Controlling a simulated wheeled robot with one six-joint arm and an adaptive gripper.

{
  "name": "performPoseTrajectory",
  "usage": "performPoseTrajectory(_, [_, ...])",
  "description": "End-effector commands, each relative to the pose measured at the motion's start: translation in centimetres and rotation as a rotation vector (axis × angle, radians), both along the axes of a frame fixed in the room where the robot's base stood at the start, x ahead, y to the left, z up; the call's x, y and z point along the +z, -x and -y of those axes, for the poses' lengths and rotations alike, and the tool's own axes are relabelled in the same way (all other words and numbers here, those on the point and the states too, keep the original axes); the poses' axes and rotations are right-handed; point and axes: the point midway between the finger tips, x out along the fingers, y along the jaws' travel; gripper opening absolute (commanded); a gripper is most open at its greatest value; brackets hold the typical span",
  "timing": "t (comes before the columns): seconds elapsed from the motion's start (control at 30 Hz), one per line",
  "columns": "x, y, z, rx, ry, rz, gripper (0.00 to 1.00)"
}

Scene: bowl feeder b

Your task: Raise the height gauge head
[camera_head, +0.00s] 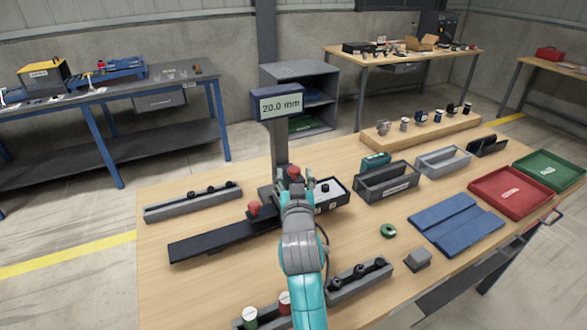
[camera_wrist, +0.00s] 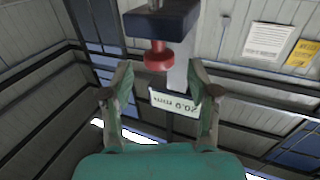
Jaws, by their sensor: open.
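The height gauge stands on the wooden workbench, with a grey column (camera_head: 279,145) and a display (camera_head: 282,104) that reads 20.0 mm. Its head shows in the wrist view as a dark block (camera_wrist: 161,22) with a red knob (camera_wrist: 158,57). The red knob also shows in the head view (camera_head: 294,172), at the foot of the column. My gripper (camera_head: 297,186) is open, close to this knob. In the wrist view my gripper (camera_wrist: 158,70) has its fingertips either side of the knob; contact is not visible. The display (camera_wrist: 174,103) appears upside down there.
A second red knob (camera_head: 254,209) stands on the long dark base (camera_head: 215,245), left of my gripper. Grey racks (camera_head: 190,203), a green ring (camera_head: 388,231) and a blue mat (camera_head: 456,222) lie around.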

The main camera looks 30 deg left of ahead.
Motion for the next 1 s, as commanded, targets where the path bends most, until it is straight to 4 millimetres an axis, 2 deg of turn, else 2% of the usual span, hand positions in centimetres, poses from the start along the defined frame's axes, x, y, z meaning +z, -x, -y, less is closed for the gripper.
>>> performPoseTrajectory(0.23, [0.0, -2.3, -1.7, 0.0, 0.0, 0.0, 0.6])
performPoseTrajectory(0.63, [0.0, -2.8, -2.1, 0.0, -0.001, 0.001, 0.6])
performPoseTrajectory(0.87, [0.0, -2.8, -2.1, 0.0, -0.001, 0.001, 0.02])
performPoseTrajectory(1.0, [0.0, -2.8, -2.1, 0.0, -0.001, 0.001, 0.0])
